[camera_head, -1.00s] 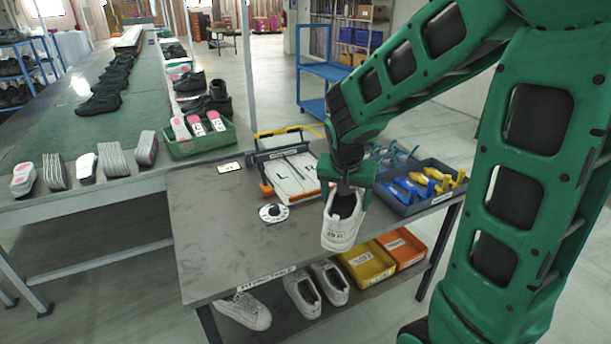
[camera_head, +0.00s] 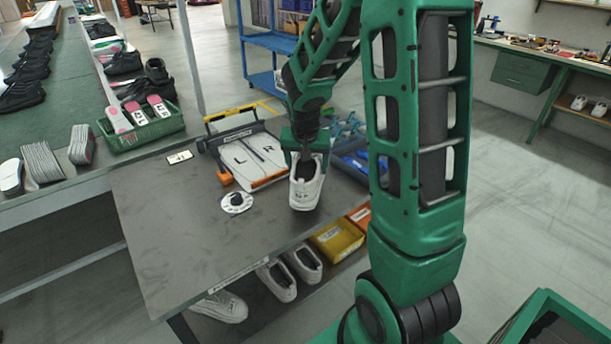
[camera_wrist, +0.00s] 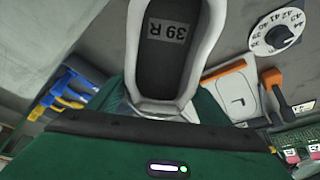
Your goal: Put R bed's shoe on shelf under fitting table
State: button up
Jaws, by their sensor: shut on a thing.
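My gripper (camera_head: 308,150) is shut on a white shoe (camera_head: 306,189) and holds it above the fitting table (camera_head: 180,235), near the front right of the L/R fitting device. In the wrist view the shoe (camera_wrist: 172,55) fills the upper middle, and its insole reads "39 R". The fitting device (camera_head: 252,162) has an L bed and an R bed, and no shoe is on either bed. The shelf under the table (camera_head: 262,316) bears several white shoes, including a lone one (camera_head: 220,306) at left and a pair (camera_head: 290,273).
A yellow bin (camera_head: 336,241) and an orange bin stand on the shelf's right side. A size dial (camera_head: 237,202) lies on the table. Blue tools in a tray (camera_head: 350,160) are partly hidden behind my arm. A green crate (camera_head: 145,128) is at the left.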

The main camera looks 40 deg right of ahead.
aim_at(310, 173)
jog(key=shift+w+d+f, duration=0.3)
jog(key=shift+d+f, duration=0.1)
jog(key=shift+d, duration=0.1)
jog(key=shift+w+d+f, duration=0.3)
jog(key=shift+d+f, duration=0.05)
jog(key=shift+d, duration=0.15)
jog(key=shift+f, duration=1.95)
jog(key=o, duration=1.3)
